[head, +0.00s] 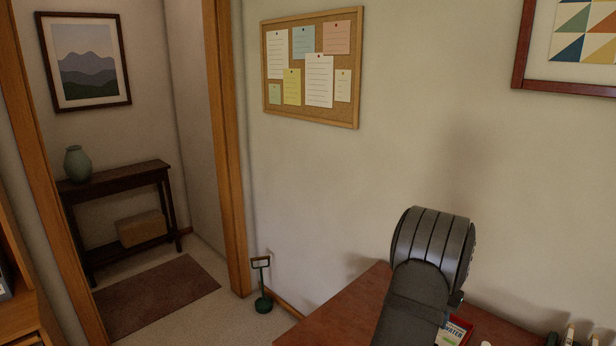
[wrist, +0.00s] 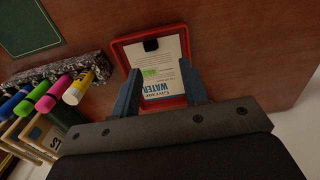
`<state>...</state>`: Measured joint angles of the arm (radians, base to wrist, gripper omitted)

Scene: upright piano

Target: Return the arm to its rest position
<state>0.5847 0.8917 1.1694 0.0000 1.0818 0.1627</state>
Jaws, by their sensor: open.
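My gripper (wrist: 161,68) shows in the wrist view with its two blue-grey fingers apart and nothing held between them. The fingers point over a red-rimmed tray or frame (wrist: 181,34) holding a white printed card (wrist: 165,60) marked "WATER". Whether the fingertips touch the card or hover above it I cannot tell. In the head view my dark grey arm stands at the lower right. My gripper is hidden there, with part of the red-rimmed thing (head: 467,325) showing beside the arm.
The reddish-brown wooden top (head: 345,309) carries things at the right. Several coloured markers (wrist: 60,90) lie left of the gripper, by a speckled dark strip (wrist: 48,70). A dark green panel (wrist: 27,25) lies beyond. A corkboard (head: 312,66) hangs on the wall; a doorway is left.

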